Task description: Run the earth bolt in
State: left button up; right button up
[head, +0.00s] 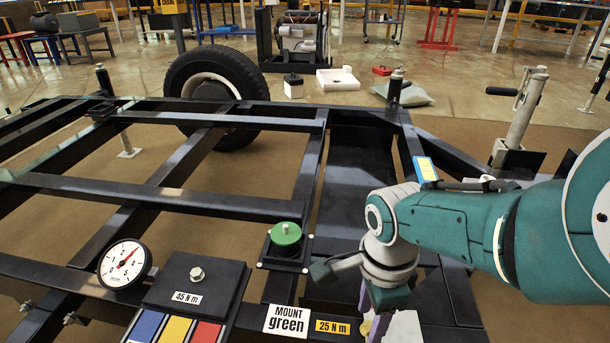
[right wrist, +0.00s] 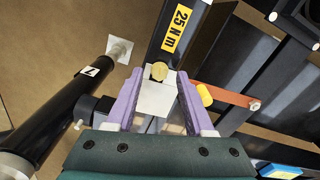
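My right gripper (head: 375,305) reaches down at the front right of the black frame in the head view. In the right wrist view its two purple fingers (right wrist: 158,82) are apart. A round brass-coloured bolt head (right wrist: 158,72), which looks like the earth bolt, shows between the fingertips, with a gap on each side. It lies at the edge of a pale square plate (right wrist: 156,98). In the head view the bolt is mostly hidden by the gripper. An orange-red flat strip with a yellow end (right wrist: 230,97) lies just right of the right finger. My left gripper is not in view.
A yellow "25 N m" label (head: 332,327) and a "MOUNT green" card (head: 287,320) sit left of the gripper. A green-topped mount (head: 286,235), a dial gauge (head: 124,264) and a "45 N m" block (head: 215,277) stand nearby. A black tube (right wrist: 62,115) runs left of the fingers.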

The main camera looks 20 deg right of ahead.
jog(key=shift+r, duration=0.1)
notch_tip(320, 180, up, 10)
jog(key=p, duration=0.9)
jog(key=shift+p, duration=0.35)
notch_tip(320, 180, up, 9)
jog(key=n+p, duration=0.5)
jog(key=p, duration=0.4)
send_over(369, 326)
jog(key=s+d, duration=0.2)
jog(key=d, duration=0.1)
notch_tip(369, 326, up, 9)
jog(key=s+n+t+h+p, duration=0.1)
jog(key=s+n+t+p, duration=0.15)
jog(key=n+p, duration=0.35)
jog(key=s+a+r+n+p, duration=0.2)
jog(key=s+r+n+p, duration=0.3)
jog(key=r, duration=0.5)
jog(key=s+a+r+n+t+y+p, duration=0.1)
jog(key=s+a+r+n+p, duration=0.15)
jog(key=r+p, duration=0.65)
jog(key=s+a+r+n+p, duration=0.2)
jog(key=s+r+n+p, duration=0.25)
jog(key=r, duration=0.75)
notch_tip(369, 326, up, 36)
jog(key=p, duration=3.5)
jog(key=shift+w+d+p, duration=0.15)
jog(key=shift+w+p, duration=0.1)
jog(key=shift+p, duration=0.1)
